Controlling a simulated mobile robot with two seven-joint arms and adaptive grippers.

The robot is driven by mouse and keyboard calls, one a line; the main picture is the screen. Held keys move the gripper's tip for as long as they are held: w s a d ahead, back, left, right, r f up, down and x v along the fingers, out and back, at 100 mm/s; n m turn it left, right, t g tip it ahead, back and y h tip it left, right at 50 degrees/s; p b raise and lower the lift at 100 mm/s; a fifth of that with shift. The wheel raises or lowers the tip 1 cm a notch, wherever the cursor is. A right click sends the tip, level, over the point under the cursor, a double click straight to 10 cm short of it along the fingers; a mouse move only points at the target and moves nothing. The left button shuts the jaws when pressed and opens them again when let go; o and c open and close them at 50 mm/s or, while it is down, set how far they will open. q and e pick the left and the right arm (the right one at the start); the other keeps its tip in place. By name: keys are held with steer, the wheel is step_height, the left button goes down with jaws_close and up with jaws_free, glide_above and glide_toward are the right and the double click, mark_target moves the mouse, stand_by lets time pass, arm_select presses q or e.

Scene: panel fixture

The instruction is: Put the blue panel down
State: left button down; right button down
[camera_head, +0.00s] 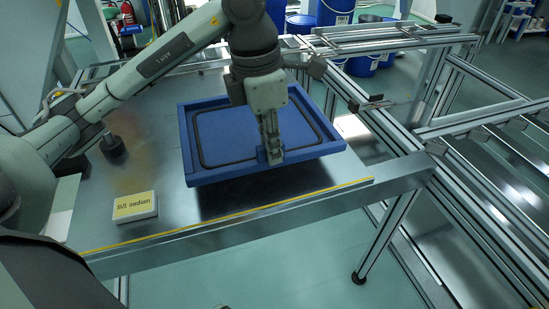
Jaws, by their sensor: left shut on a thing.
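The blue panel (222,126) is a rectangular tray-like piece with a raised rim and a dark line around its inner face. It is over the right part of the metal table (178,205). A dark shadow lies under its near edge, so that edge seems to be a little above the table; the far edge's contact is hard to tell. My left gripper (272,156) points down and is shut on the panel at its near side, right of the middle. The fingertips are partly hidden against a blue block there. My right gripper does not show.
A block labelled "Size medium" (134,206) lies on the table's near left. A yellow line (230,213) runs along the table's near edge. An aluminium profile frame (395,135) stands to the right. Blue bins (335,12) stand on the floor behind.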

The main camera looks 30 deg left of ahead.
arm_select(q)
steer(key=shift+w+d+f, duration=0.15)
steer(key=shift+w+f, duration=0.25)
steer(key=shift+w, duration=0.2)
step_height(320, 180, down, 3)
steer(key=shift+f, duration=0.45)
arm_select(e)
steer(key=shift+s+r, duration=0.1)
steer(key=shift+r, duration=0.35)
arm_select(q)
steer(key=shift+f, duration=0.1)
steer(key=c, duration=1.5)
jaws_free()
steer(key=shift+c, duration=0.2)
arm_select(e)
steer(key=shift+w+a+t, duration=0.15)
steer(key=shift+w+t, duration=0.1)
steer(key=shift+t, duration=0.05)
